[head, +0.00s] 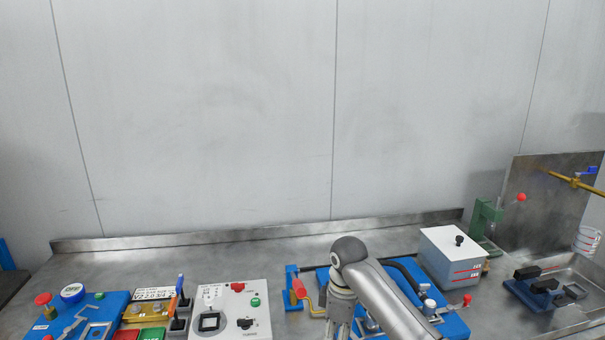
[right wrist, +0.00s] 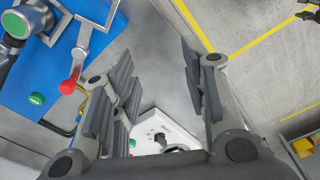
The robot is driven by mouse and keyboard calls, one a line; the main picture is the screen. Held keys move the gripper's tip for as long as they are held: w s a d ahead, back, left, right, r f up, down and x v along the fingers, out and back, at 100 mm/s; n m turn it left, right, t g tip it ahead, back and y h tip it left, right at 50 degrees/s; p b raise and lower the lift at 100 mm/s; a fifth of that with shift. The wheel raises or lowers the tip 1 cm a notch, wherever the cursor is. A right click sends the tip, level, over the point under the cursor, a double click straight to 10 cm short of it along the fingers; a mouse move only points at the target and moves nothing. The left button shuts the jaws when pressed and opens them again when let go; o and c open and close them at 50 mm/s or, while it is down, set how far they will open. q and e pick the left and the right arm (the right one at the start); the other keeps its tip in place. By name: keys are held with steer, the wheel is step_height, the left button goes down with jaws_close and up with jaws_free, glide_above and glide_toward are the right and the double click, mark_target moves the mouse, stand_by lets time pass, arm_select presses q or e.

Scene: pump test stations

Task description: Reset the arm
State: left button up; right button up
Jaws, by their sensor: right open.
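My right arm reaches down over the blue pump station (head: 450,325) in the head view. Its gripper (head: 340,328) points down at the station's left part, and its fingertips are cut off by the lower edge. In the right wrist view the gripper (right wrist: 160,72) is open, with nothing between its fingers. The blue station (right wrist: 50,75) lies to the left of the fingers there, with a red-tipped lever (right wrist: 68,87) and a green button (right wrist: 37,99). My left gripper is not seen in the head view.
A white control box (head: 250,312), also in the right wrist view (right wrist: 160,130), stands left of the arm. Another blue panel (head: 50,328) is at far left. The back wall is bare.

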steer(key=s+f+m+t+y, duration=0.15)
steer(key=s+f+m, duration=0.35)
steer(key=s+f, duration=0.9)
steer(key=s+d+r+m+t+h, duration=0.1)
steer(key=s+d+m, duration=0.1)
steer(key=s+d, duration=0.35)
steer(key=s+d+r+m, duration=0.2)
steer(key=s+d+m, duration=0.1)
steer(key=s, duration=0.6)
steer(key=s+d+r+m+t+h, duration=0.1)
steer(key=s+d+m, duration=0.1)
steer(key=s+d, duration=0.35)
steer(key=s+a+f+g+b, duration=0.1)
steer(key=s+f, duration=0.1)
steer(key=f, duration=1.2)
steer(key=s+f+b, duration=0.1)
steer(key=s+f, duration=0.1)
steer(key=f, duration=1.3)
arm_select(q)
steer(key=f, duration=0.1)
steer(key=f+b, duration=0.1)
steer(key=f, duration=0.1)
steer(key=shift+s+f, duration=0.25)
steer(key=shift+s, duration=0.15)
arm_select(e)
steer(key=s+d+f+g, duration=0.1)
steer(key=s+d+f, duration=0.1)
steer(key=s+f, duration=1.4)
steer(key=shift+d+f, duration=0.3)
